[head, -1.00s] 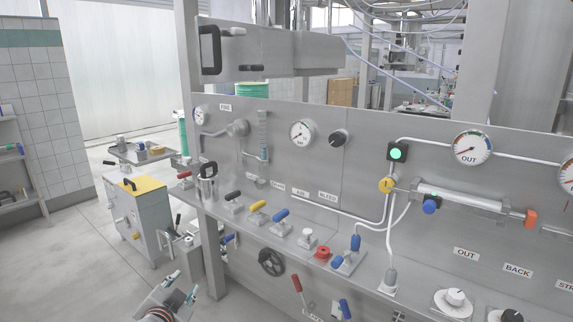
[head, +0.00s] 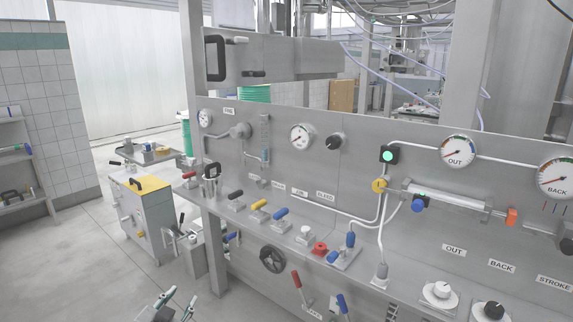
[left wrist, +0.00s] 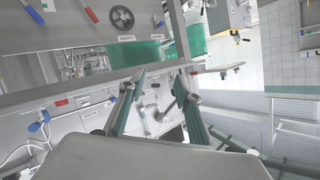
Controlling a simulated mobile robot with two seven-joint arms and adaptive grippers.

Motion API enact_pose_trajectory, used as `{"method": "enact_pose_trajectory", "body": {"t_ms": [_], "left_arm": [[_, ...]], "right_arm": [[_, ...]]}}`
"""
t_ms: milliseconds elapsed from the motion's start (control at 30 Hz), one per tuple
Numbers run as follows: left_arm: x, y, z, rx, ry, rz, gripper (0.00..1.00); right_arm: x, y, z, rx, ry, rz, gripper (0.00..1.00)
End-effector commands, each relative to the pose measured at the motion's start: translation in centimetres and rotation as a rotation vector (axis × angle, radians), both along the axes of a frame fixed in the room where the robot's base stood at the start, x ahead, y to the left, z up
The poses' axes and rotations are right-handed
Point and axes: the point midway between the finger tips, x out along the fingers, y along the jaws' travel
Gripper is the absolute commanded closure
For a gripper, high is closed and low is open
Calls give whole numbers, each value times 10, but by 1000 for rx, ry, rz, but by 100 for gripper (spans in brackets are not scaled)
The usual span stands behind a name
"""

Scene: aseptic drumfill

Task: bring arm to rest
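My left gripper (head: 178,300) shows at the bottom edge of the head view, in front of the panel and over the floor. Only its teal-and-grey fingers show there; the rest is cut off. In the left wrist view its two fingers (left wrist: 160,80) stand well apart with nothing held between them. It is clear of the panel's levers and knobs. My right gripper is in neither view.
A grey control panel (head: 358,188) with gauges, a lit green lamp (head: 387,156) and several coloured levers fills the middle and right. A grey cabinet with a yellow top (head: 147,184) stands at left. The floor (head: 75,265) at lower left is clear.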

Motion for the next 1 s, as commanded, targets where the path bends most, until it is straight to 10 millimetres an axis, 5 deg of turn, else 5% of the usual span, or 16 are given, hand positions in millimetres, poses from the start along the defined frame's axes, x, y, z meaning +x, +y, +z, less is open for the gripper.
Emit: {"method": "enact_pose_trajectory", "body": {"t_ms": [133, 233, 400, 600, 800, 1000], "left_arm": [[-16, -4, -23, -22, 24, -8, 67], [-47, -14, -62, -47, 65, -31, 67], [-131, -38, -138, -114, 156, -75, 67], [-227, -60, -194, -195, 242, -107, 67], [-274, -71, -212, -239, 280, -116, 67], [-279, -72, -214, -245, 282, -117, 67]], "right_arm": [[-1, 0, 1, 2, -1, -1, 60], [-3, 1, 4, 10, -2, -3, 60], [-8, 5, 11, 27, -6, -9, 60], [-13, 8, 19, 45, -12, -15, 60], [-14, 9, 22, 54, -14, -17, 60], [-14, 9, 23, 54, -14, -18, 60]]}}
